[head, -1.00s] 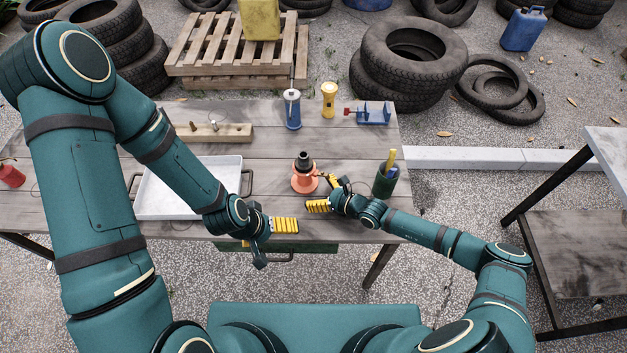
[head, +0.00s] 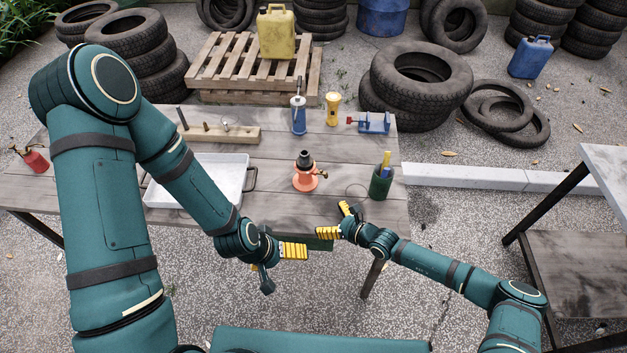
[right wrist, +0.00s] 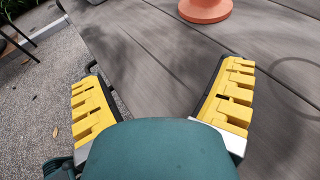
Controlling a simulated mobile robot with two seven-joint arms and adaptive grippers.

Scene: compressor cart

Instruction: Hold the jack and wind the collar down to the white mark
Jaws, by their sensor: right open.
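The jack (head: 306,178) stands upright on the table, with an orange-red base and body and a small knob at its right. Its dark top part (head: 305,158) includes a ring-like piece; I cannot make out a white mark. In the right wrist view only the orange base (right wrist: 205,9) shows, at the top edge. My right gripper (head: 335,220) is open and empty at the table's front edge, nearer to me than the jack and apart from it. My left gripper (head: 293,251) is in front of the table edge, below and left of the jack; its finger spread is unclear.
A white tray (head: 240,164) lies left of the jack, partly behind my left arm. A green cup (head: 380,186) with pens stands at the right.

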